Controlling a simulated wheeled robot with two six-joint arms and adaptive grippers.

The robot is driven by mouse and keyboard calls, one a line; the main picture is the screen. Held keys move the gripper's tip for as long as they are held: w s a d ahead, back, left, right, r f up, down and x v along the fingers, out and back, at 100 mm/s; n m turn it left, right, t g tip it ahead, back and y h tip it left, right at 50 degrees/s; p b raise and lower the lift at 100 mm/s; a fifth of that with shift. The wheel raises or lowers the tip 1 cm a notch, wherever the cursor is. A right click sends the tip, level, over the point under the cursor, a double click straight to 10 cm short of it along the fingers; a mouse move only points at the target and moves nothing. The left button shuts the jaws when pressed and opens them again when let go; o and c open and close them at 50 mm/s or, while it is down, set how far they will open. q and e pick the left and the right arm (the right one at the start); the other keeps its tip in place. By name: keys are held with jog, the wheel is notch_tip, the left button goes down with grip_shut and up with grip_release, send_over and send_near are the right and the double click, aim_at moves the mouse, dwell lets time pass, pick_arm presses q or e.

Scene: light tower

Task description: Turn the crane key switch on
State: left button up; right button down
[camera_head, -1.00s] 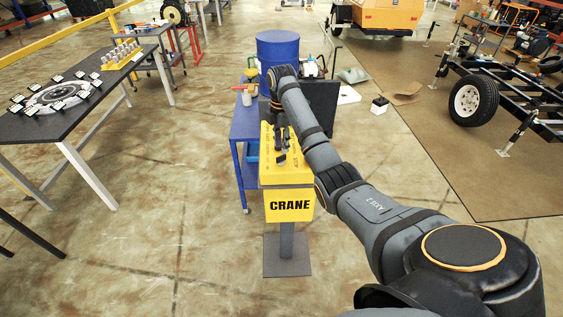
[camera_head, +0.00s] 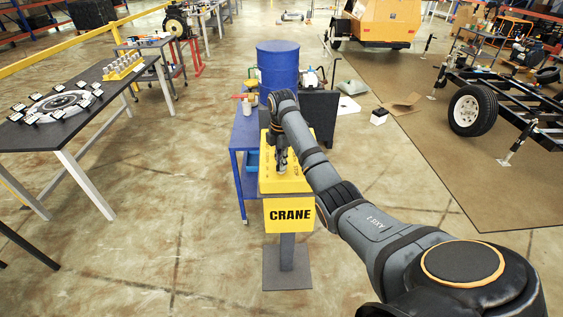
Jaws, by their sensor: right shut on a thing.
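The yellow crane control box (camera_head: 289,214) stands on a grey post with a square foot plate, in the middle of the view. Its front reads CRANE. My right gripper (camera_head: 281,166) points down at the box's sloped top panel, at the end of my right arm from the lower right. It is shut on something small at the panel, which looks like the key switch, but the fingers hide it. Small controls and labels beside the gripper are too small to read. My left gripper is not in view.
A blue cart (camera_head: 243,150) stands close behind and left of the box. A blue barrel (camera_head: 278,66) and a dark cabinet (camera_head: 319,112) are behind it. A dark table (camera_head: 62,128) is at the left. The floor in front is open.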

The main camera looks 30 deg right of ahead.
jog(key=shift+r, duration=0.1)
jog(key=shift+r+m+p, duration=0.15)
jog(key=shift+m+p, duration=0.15)
jog(key=shift+p, duration=0.3)
jog(key=m+p, duration=0.6)
jog(key=p, duration=0.2)
jog(key=shift+r, duration=0.1)
jog(key=m+p, duration=0.2)
jog(key=m, duration=0.1)
jog(key=shift+f+m+p, duration=0.25)
jog(key=shift+m+p, duration=0.55)
jog(key=shift+m, duration=0.4)
jog(key=c, duration=1.5)
grip_release()
jog(key=shift+s, duration=0.1)
